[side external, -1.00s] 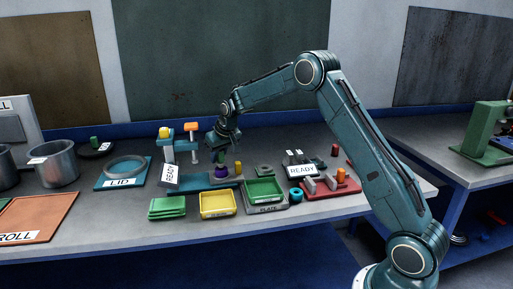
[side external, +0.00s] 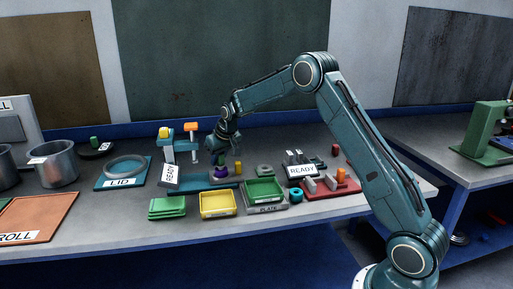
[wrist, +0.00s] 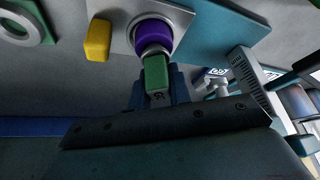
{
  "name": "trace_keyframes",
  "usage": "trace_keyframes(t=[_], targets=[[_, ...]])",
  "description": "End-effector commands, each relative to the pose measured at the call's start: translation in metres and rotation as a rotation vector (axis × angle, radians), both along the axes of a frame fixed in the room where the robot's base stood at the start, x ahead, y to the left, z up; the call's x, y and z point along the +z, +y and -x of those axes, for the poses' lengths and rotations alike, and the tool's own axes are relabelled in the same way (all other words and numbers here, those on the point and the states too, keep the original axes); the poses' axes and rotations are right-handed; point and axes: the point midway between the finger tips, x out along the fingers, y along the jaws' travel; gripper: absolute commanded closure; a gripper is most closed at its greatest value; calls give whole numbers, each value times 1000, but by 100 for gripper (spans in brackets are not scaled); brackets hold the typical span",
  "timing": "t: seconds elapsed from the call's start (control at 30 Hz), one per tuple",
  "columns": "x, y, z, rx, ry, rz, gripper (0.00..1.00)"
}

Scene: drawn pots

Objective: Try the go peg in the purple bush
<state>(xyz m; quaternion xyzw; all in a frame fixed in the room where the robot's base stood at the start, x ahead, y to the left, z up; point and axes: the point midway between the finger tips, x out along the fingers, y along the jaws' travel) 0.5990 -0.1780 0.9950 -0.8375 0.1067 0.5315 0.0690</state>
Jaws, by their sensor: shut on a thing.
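My gripper (wrist: 157,96) is shut on the green-handled go peg (wrist: 156,75), which points toward the bush. The peg's grey metal end shows at the near edge of the bush. I cannot tell whether it has entered the hole. In the side view my gripper (side external: 221,151) is right above the bush, with the green peg (side external: 221,160) between them.
A yellow peg (wrist: 97,40) stands beside the bush. Yellow (side external: 217,204) and green (side external: 262,190) trays are in front, and a red fixture (side external: 335,188) is to the right.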

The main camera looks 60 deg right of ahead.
Motion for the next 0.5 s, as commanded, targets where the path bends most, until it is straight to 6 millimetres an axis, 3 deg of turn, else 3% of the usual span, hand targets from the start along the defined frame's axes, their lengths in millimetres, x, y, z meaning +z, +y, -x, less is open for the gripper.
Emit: trace_keyframes(t=[0.03,0.07,0.17,0.5], targets=[[-2,0,0,0,2,-1,100],[-2,0,0,0,2,-1,76],[-2,0,0,0,2,-1,57],[-1,0,1,0,2,-1,55]])
